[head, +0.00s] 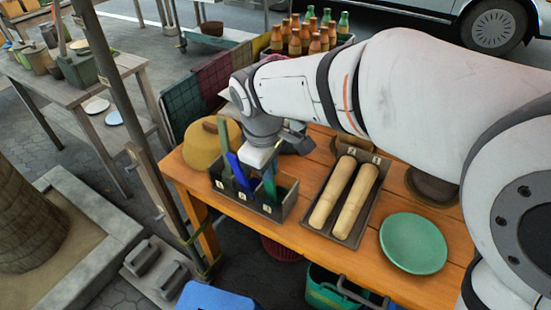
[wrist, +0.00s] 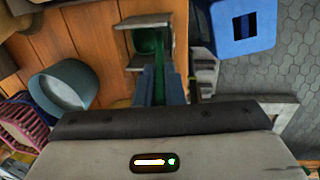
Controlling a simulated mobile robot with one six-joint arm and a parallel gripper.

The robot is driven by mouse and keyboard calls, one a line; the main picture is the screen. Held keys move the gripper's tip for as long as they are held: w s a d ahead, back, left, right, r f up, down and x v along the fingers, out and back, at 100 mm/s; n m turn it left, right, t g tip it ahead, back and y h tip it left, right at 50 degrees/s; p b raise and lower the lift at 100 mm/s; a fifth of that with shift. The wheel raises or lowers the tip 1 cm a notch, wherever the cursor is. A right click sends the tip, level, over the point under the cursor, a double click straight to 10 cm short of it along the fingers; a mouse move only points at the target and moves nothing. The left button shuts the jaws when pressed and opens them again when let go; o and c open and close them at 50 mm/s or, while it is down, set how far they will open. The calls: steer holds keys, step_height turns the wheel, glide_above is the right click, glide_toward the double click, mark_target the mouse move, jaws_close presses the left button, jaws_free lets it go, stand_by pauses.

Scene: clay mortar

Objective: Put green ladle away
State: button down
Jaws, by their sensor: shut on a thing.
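A dark grey holder (head: 273,211) with labelled compartments stands at the table's left front edge. A green-handled utensil (head: 223,140) stands in its left compartment and a blue one (head: 239,172) leans in the middle. My gripper (head: 268,166) is over the right compartment, shut on the green ladle (head: 270,186), which reaches down into that compartment. In the wrist view my gripper (wrist: 163,84) has the ladle's green handle (wrist: 167,45) between its fingers, beside the holder (wrist: 146,20). The ladle's lower end is mostly hidden, so I cannot tell whether it touches the bottom.
A green plate (head: 413,243) is further right. A tan round pot (head: 205,146) stands behind the holder.

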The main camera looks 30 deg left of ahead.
steer(key=c, duration=1.5)
jaws_free()
steer(key=shift+o, duration=0.2)
step_height(320, 180, up, 8)
steer(key=s, duration=0.1)
steer(key=w+d+m+p, duration=0.1)
steer(key=w+d+m, duration=0.25)
steer(key=d, duration=0.65)
steer(key=w+d+m+p, duration=0.25)
steer(key=d+m, duration=0.25)
steer(key=d, duration=0.6)
steer(key=s+d+f+m, duration=0.1)
steer(key=s+d+m, duration=0.1)
steer(key=d, duration=0.4)
steer(key=s+d+f+m, duration=0.1)
steer(key=s+d+m, duration=0.1)
steer(key=d+m, duration=0.2)
steer(key=s+d+f+m+t+p, duration=0.1)
steer(key=s+d+m, duration=0.1)
steer(key=d, duration=0.6)
steer(key=shift+s+d+f+m, duration=0.2)
steer(key=shift+d+m, duration=0.15)
steer(key=shift+m, duration=0.4)
